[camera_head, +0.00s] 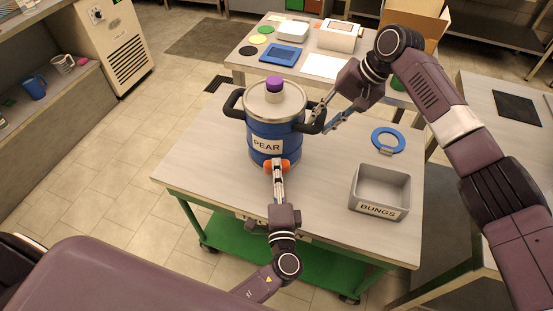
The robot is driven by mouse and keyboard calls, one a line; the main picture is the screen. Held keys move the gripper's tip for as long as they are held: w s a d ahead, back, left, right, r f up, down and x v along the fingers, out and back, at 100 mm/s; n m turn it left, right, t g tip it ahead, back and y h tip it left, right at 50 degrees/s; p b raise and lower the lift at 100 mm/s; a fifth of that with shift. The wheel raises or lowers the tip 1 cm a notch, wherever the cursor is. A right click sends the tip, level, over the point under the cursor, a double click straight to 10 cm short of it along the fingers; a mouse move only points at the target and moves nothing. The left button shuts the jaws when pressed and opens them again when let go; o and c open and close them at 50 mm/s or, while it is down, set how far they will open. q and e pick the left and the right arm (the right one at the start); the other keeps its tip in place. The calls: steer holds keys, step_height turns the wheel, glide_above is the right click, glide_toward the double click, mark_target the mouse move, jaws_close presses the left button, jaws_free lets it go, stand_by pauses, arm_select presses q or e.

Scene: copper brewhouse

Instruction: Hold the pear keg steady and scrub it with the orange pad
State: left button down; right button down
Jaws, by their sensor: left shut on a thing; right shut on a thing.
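The pear keg (258,131), a blue drum labelled PEAR with dark side handles and a pale lid, stands upright on the table. A purple bung (274,84) sits on top of it. The orange pad (285,166) is against the keg's lower front, below the label. My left gripper (278,168) is shut on the pad, and its fingers cover the pad's middle. My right gripper (318,118) is shut on the keg's right handle, coming in from the upper right.
The table (225,190) has a green frame on wheels. A grey BUNGS box (381,191) and a blue ring (388,140) are right of the keg. The left of the table is clear. Another table (247,62) with a blue tray (281,55) stands behind.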

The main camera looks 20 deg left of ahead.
arm_select(q)
steer(key=shift+w+r, duration=0.1)
steer(key=shift+r, duration=1.25)
steer(key=shift+f, duration=1.35)
steer(key=shift+s, duration=0.2)
